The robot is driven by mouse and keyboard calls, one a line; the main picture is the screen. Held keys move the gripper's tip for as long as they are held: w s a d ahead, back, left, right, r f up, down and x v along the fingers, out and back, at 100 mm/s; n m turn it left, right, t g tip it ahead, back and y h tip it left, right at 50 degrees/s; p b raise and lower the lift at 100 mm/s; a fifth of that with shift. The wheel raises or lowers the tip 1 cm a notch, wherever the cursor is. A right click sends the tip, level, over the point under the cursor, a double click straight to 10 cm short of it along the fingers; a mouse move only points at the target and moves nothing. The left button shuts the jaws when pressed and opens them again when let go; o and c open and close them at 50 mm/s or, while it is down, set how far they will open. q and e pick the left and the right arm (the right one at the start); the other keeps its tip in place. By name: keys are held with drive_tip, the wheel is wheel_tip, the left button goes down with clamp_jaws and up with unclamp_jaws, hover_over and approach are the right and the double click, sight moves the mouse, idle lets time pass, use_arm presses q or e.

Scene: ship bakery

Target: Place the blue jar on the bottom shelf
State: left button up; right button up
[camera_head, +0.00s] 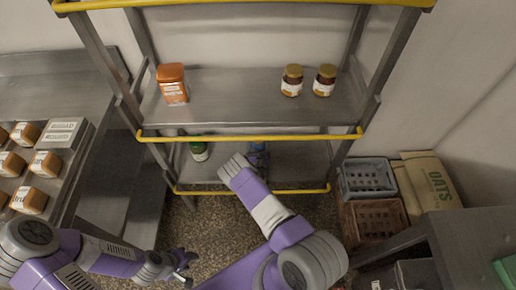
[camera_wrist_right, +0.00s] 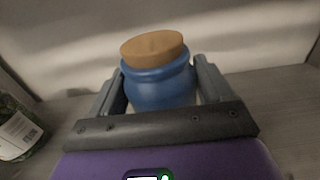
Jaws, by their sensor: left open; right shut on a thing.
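The blue jar (camera_wrist_right: 158,84) with a tan lid is upright between the fingers of my right gripper (camera_wrist_right: 160,95), which is shut on it. In the head view a bit of the blue jar (camera_head: 257,147) shows past my right gripper (camera_head: 252,157), at the bottom shelf (camera_head: 300,165) of the metal rack. Whether the jar's base touches the shelf is hidden by the gripper. My left gripper (camera_head: 182,265) is open and empty, low over the floor at the left.
A green jar (camera_head: 198,150) stands on the bottom shelf left of my right gripper; it also shows in the wrist view (camera_wrist_right: 16,130). The shelf above holds an orange canister (camera_head: 172,86) and two brown jars (camera_head: 291,82). Yellow rails edge the shelves. Crates (camera_head: 366,177) stand right.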

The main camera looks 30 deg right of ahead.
drive_tip(key=shift+f, duration=0.65)
drive_tip(key=shift+w+r, duration=0.1)
drive_tip(key=o, duration=1.5)
drive_tip(key=shift+f, duration=0.25)
drive_tip(key=shift+r, duration=0.15)
drive_tip(key=p+v, duration=0.4)
drive_tip(key=v, duration=0.6)
drive_tip(key=shift+s+a, duration=0.65)
drive_tip(key=shift+s, duration=0.3)
